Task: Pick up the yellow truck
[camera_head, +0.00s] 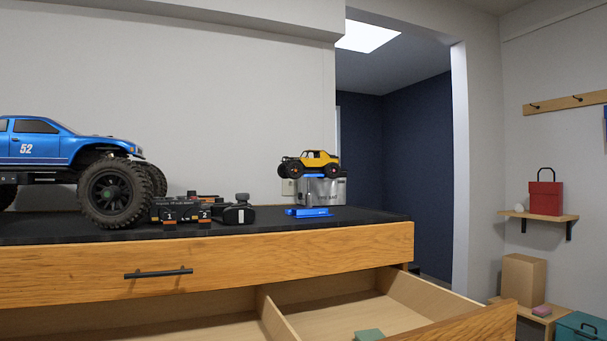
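The yellow truck (312,162) is a small crawler with black wheels, at the back right of the dresser's dark top. It is raised above the top, on a blue stand whose base (307,212) rests on the surface. A silver box (322,191) stands just behind or beside the stand; I cannot tell how far apart they are. Neither of my grippers is in view.
A large blue truck (60,150) fills the left of the dresser top. Black controllers (185,212) lie beside its wheel. The dresser's lower drawer (370,310) is pulled out, with a green block (369,335) inside. A doorway (395,170) opens behind right.

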